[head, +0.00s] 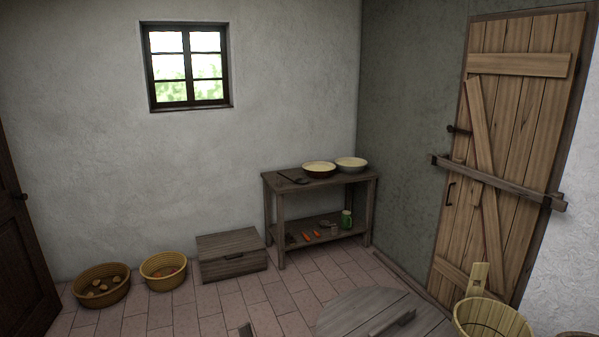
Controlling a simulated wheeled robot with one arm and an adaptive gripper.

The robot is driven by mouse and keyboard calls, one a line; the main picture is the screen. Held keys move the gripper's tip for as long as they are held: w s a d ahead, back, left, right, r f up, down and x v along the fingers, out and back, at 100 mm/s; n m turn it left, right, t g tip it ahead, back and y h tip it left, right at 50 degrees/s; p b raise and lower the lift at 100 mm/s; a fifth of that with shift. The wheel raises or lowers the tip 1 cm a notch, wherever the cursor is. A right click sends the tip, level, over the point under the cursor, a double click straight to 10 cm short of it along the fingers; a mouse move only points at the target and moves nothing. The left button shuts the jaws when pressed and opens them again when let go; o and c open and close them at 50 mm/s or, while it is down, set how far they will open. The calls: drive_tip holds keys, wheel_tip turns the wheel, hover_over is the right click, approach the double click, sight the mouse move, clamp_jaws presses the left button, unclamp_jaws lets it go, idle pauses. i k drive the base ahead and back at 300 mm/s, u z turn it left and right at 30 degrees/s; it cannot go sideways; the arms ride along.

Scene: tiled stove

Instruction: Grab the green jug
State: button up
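The green jug (346,219) stands upright on the lower shelf of a wooden side table (318,180), at the shelf's right end. It is small in the view. A small greyish vessel (334,228) stands just left of it. My gripper is not in view, so I cannot see its distance from the jug or whether it is open.
Two bowls (319,168) stand on the table top; orange items (311,236) lie on its shelf. A wooden chest (231,255) and two baskets (101,285) line the wall. A round wooden top (350,312) and bucket (490,320) are near. Tiled floor (285,296) is clear before the table.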

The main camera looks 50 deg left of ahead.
sight(346, 221)
drive_tip(key=u, duration=1.7)
